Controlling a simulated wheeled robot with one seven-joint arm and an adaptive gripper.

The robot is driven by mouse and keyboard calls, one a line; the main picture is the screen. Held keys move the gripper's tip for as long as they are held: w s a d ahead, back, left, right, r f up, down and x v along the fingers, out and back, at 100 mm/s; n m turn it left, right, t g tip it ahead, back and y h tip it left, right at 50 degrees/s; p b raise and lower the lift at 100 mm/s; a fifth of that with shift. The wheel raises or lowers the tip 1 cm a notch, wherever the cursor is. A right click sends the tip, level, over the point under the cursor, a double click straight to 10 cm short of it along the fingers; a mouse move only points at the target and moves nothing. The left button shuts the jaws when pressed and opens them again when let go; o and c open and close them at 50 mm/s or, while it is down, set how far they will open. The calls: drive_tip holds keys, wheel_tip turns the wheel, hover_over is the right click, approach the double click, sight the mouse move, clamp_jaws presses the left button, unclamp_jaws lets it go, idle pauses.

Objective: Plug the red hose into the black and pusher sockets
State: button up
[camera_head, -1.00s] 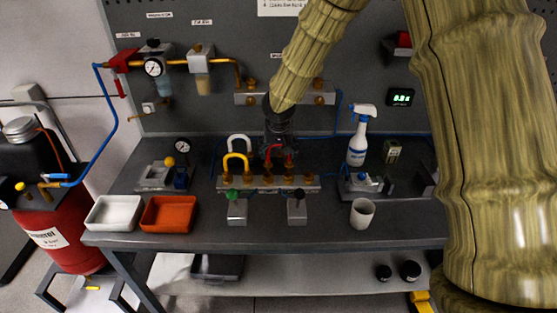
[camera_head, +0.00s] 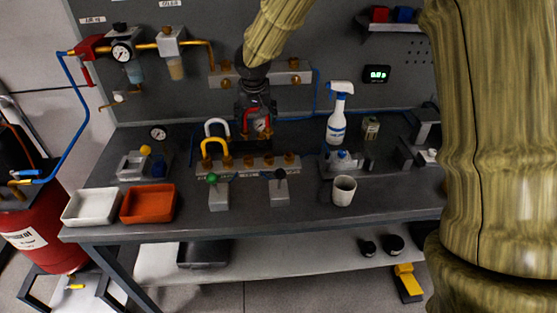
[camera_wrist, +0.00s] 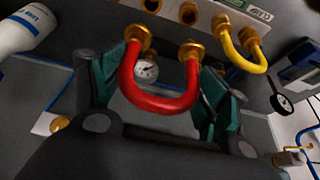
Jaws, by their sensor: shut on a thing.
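My gripper (camera_head: 256,118) is shut on the red U-shaped hose (camera_wrist: 160,103), holding it above the socket block (camera_head: 262,168). In the wrist view the teal fingers (camera_wrist: 168,92) are on both sides of the hose. Its two brass ends point toward the brass sockets (camera_wrist: 188,12) and look apart from them. A yellow U-shaped hose (camera_head: 213,147) stands in the left part of the block and also shows in the wrist view (camera_wrist: 259,62). A white hose (camera_head: 216,124) stands behind it. Green-knobbed (camera_head: 218,193) and black-knobbed (camera_head: 279,190) units stand in front.
White (camera_head: 91,207) and orange (camera_head: 148,205) trays stand at left. A spray bottle (camera_head: 337,122), a white cup (camera_head: 344,190) and a small fixture (camera_head: 342,162) stand to the right of the block. A panel with brass pipes rises behind the bench (camera_head: 240,224).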

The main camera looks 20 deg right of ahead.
drive_tip(key=shift+d, duration=0.1)
drive_tip(key=d+p, duration=0.1)
drive_tip(key=p, duration=0.1)
drive_tip(key=s+d+p, duration=0.1)
drive_tip(key=d, duration=0.1)
drive_tip(key=d+r+p, duration=0.1)
drive_tip(key=p, duration=0.1)
drive_tip(key=shift+s+d+p, duration=0.2)
drive_tip(key=shift+d+p, duration=0.1)
drive_tip(key=shift+p, duration=0.05)
drive_tip(key=shift+s+d+f+b, duration=0.1)
drive_tip(key=shift+d+f+b, duration=0.3)
drive_tip(key=shift+f, duration=0.45)
drive_tip(key=shift+s+d+f+b, duration=0.1)
drive_tip(key=shift+d+f+b, duration=0.25)
drive_tip(key=shift+f, duration=0.5)
drive_tip(key=shift+s+d+f+b, duration=0.1)
drive_tip(key=shift+d+f+b, duration=0.25)
drive_tip(key=shift+f, duration=0.5)
drive_tip(key=shift+a+r+p, duration=0.1)
drive_tip(key=shift+r+p, duration=0.15)
drive_tip(key=shift+p, duration=0.5)
drive_tip(key=shift+f+p, duration=0.2)
drive_tip(key=shift+p, duration=0.15)
drive_tip(key=shift+f, duration=0.1)
wheel_tip(320, 180, down, 2)
drive_tip(key=b, duration=0.4)
drive_tip(key=shift+f, duration=0.1)
